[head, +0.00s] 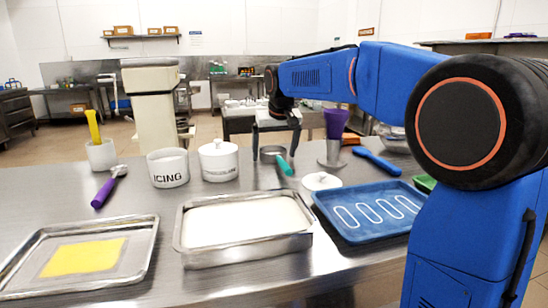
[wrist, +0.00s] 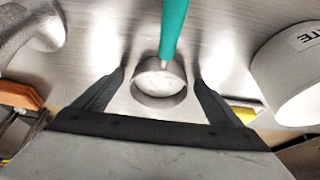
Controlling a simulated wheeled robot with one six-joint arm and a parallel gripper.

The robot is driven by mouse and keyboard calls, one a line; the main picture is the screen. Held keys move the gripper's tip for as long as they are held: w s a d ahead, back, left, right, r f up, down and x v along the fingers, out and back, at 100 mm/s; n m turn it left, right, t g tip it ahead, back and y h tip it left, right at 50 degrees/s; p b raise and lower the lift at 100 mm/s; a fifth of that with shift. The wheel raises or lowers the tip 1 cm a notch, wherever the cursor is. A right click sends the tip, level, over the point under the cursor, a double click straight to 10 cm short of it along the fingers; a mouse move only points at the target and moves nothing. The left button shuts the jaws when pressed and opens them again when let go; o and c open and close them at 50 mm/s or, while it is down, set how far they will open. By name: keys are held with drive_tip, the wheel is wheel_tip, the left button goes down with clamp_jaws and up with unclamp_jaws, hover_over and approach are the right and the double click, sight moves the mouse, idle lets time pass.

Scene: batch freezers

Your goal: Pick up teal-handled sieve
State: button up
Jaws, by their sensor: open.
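My gripper (head: 277,145) is at the sieve in the head view, pointing down. In the wrist view my gripper (wrist: 160,82) has its fingers spread wide, with a gap on both sides of the cup. I cannot tell the height of the fingertips over the table.
A white lidded jar (head: 218,162) stands left of the sieve. A metal holder with a purple item (head: 335,124) stands to the right. A white lid (head: 321,181), a blue tray (head: 370,212) and a steel pan (head: 243,243) lie nearer. A purple-handled scoop (head: 108,188) lies at left.

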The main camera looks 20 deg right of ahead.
drive_tip(key=c, duration=1.2)
drive_tip(key=shift+r, duration=0.15)
